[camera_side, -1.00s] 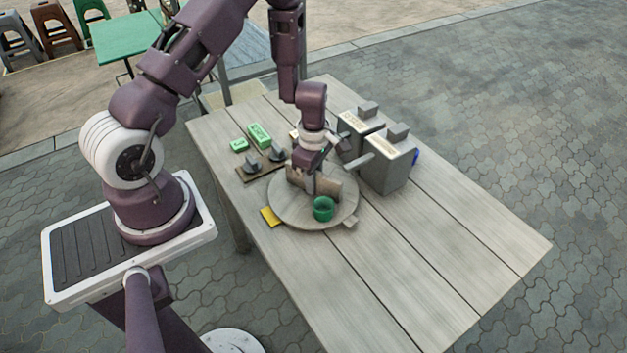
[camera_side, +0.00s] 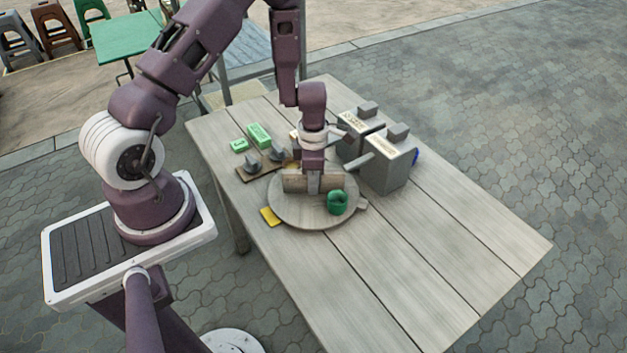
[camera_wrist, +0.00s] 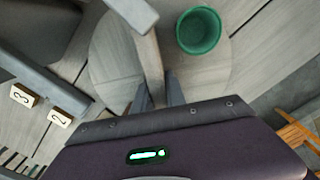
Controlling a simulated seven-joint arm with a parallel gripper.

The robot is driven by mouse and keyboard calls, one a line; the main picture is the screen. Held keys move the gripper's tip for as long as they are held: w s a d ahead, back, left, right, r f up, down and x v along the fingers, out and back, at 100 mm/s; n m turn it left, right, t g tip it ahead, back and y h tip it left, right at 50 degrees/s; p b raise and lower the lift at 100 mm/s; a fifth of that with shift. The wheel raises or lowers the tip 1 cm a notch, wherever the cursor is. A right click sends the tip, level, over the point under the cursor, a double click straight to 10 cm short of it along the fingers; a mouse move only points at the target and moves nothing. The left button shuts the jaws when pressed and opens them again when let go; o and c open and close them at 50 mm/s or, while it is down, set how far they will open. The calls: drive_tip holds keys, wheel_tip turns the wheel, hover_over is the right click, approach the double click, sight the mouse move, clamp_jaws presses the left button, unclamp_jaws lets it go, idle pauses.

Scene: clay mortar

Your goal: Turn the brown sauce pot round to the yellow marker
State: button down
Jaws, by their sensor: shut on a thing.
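A round wooden turntable (camera_side: 300,221) lies on the table with an upright wooden bar (camera_side: 295,182) across it. My gripper (camera_side: 313,187) is shut on this bar near its middle; the wrist view also shows the bar (camera_wrist: 148,55) running up to the fingers (camera_wrist: 156,95). A green pot (camera_side: 337,203) stands on the turntable, on the right side of the bar; it also shows in the wrist view (camera_wrist: 198,31). The yellow marker (camera_side: 270,216) lies at the left front edge of the turntable. I cannot make out a brown sauce pot; the bar and my gripper hide part of the turntable.
A small tab (camera_side: 362,204) sticks out at the turntable's right edge. Grey boxes with handles (camera_side: 387,172) stand close behind on the right. Green blocks (camera_side: 259,135) and a brown tray with grey knobs (camera_side: 250,173) lie at the back left. The table's front right is clear.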

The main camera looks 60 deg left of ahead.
drive_tip(key=shift+n, duration=2)
drive_tip(key=shift+w+n, duration=0.1)
drive_tip(key=shift+n, duration=5.7)
drive_tip(key=c, duration=1.4)
unclamp_jaws()
drive_tip(key=shift+o, duration=0.2)
